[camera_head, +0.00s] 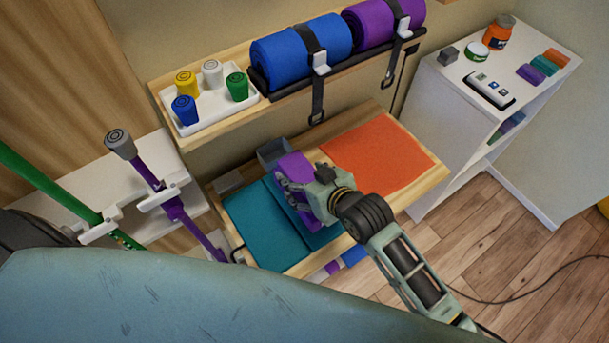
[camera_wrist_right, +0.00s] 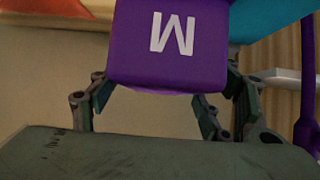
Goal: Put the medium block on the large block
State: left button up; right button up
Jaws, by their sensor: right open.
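The medium block is purple with a white letter M (camera_wrist_right: 172,35). In the head view the purple block (camera_head: 293,166) is at the middle of the wooden bench, partly hidden by my right gripper (camera_head: 292,190). In the right wrist view my right gripper (camera_wrist_right: 170,110) is open, with its fingers apart near the two sides of the block's lower end. I cannot tell whether they touch it. A blue-teal shape (camera_head: 318,238) shows below the gripper. I cannot tell surely whether it is the large block. My left gripper is not in view.
A teal mat (camera_head: 262,225) and an orange mat (camera_head: 380,158) lie on the bench. A grey-blue box (camera_head: 270,152) is behind the purple block. A shelf above holds a white tray (camera_head: 195,125) and rolled mats (camera_head: 285,62). A white cabinet (camera_head: 440,110) stands right.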

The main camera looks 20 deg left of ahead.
jog(key=shift+r, duration=0.1)
jog(key=shift+d+r, duration=0.1)
jog(key=shift+r, duration=0.05)
jog(key=b+v, duration=0.1)
jog(key=v, duration=1.1)
